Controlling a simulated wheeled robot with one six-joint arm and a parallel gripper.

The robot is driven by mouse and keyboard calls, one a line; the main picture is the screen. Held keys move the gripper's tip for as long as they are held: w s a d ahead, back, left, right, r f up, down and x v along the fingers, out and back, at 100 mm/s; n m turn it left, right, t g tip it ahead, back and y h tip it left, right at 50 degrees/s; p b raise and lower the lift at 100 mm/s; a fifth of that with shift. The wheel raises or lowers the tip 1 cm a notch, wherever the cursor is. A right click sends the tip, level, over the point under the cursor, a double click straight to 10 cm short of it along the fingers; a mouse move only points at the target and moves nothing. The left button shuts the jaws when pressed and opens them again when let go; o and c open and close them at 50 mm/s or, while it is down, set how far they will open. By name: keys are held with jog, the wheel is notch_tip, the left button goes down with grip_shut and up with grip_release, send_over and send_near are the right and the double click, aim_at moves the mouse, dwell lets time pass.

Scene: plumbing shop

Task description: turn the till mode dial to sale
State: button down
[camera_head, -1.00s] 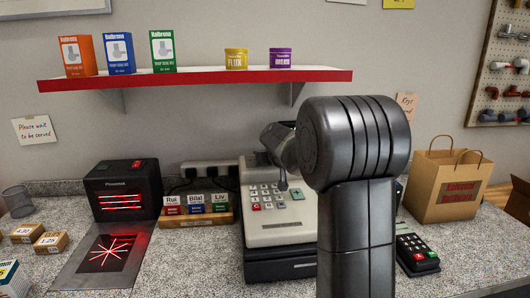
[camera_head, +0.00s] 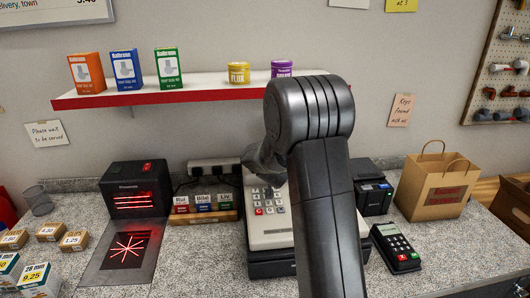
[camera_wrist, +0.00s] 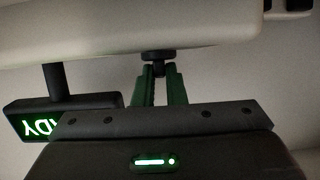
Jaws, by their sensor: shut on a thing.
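The till (camera_head: 270,240) stands on the counter below the shelf, with a pale keypad top and a dark base. My arm covers its right part and the dial in the head view. In the wrist view the till's pale body (camera_wrist: 110,32) spans the top. A small dark knob, the mode dial (camera_wrist: 159,55), sticks out from it. My gripper (camera_wrist: 159,72) has green fingers that are shut on this knob. The dial's markings and setting cannot be read. A dark display (camera_wrist: 50,118) with green letters hangs at the left, seen upside down.
A card reader (camera_head: 396,247) and a paper bag (camera_head: 437,190) stand to the right. A dark printer (camera_head: 370,190) is just right of my arm. A row of small name-labelled holders (camera_head: 208,206) and a scanner (camera_head: 133,190) stand to the left. The red-edged shelf (camera_head: 200,92) is above.

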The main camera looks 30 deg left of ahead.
jog(key=shift+p, duration=0.45)
jog(key=c, duration=1.5)
grip_release()
jog(key=shift+s, duration=0.1)
jog(key=v, duration=1.3)
jog(key=shift+s+r, duration=0.25)
jog(key=shift+s, duration=0.05)
jog(key=shift+w, duration=0.1)
jog(key=shift+h, duration=0.3)
jog(key=x, duration=1.3)
jog(key=shift+w+a+f, duration=0.1)
jog(key=shift+w+a, duration=0.15)
